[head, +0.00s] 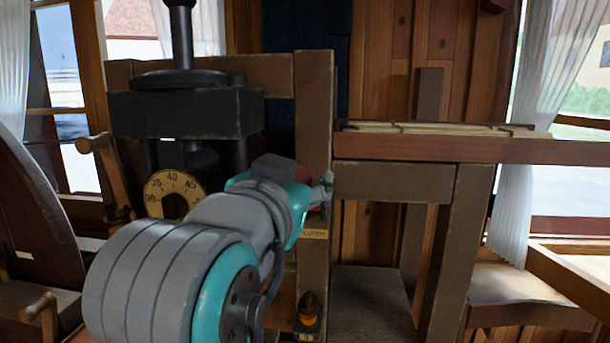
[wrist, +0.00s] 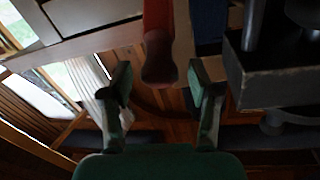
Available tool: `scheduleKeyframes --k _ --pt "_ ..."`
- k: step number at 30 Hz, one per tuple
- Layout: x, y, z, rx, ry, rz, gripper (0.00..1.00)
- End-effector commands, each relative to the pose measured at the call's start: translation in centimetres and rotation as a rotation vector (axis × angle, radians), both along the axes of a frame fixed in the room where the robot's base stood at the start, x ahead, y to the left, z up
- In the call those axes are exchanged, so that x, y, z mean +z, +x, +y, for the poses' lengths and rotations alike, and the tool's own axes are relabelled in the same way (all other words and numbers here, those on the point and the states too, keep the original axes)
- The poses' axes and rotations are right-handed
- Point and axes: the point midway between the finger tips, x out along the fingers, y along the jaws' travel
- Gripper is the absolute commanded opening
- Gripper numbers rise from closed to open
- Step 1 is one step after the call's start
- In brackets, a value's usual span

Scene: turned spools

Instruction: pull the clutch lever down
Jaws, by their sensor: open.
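My gripper (wrist: 159,88) is open, with one green and black finger on each side of the handle. The handle's rounded end lies between the fingertips in the picture; no contact shows, and I cannot tell the depth. In the head view, a small red part of the lever (head: 303,174) shows by the wooden post behind my grey and teal arm. My arm hides the fingers and most of the lever there.
A dark press block (head: 185,113) with a yellow numbered dial (head: 173,190) stands left of the wooden post (head: 314,120). A yellow label (head: 313,234) is on the post below. In the wrist view, a dark block (wrist: 275,75) is close right of the fingers.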

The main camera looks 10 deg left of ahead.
Motion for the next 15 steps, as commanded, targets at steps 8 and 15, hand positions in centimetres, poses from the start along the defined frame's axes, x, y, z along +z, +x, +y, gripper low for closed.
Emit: scheduleKeyframes --k 8,15 --pt "0.01 0.51 -0.09 0.001 0.001 -0.001 0.61" --pt "0.01 0.49 -0.09 0.001 0.001 -0.001 0.26"
